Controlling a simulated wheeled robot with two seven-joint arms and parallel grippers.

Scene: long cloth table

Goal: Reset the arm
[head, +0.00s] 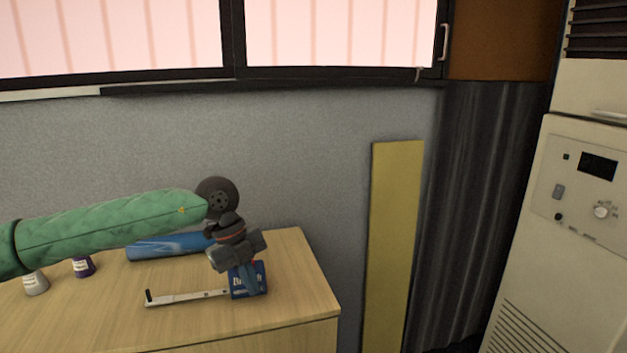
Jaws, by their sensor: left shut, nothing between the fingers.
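My left arm, in a green sleeve, comes in from the left across the head view. My left gripper (249,279) points down over the right part of the wooden table and is shut, with nothing held. Its fingertips are in front of a small dark blue box (261,273) with white lettering, partly hidden by the fingers. I cannot tell whether they touch it. My right gripper is not in view.
A blue cylinder (160,246) lies at the table's back. A flat metal strip tool (185,298) lies left of the box. A white bottle (36,283) and a purple-and-white bottle (83,267) stand at left. The wooden table (285,308) is bare at its right front.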

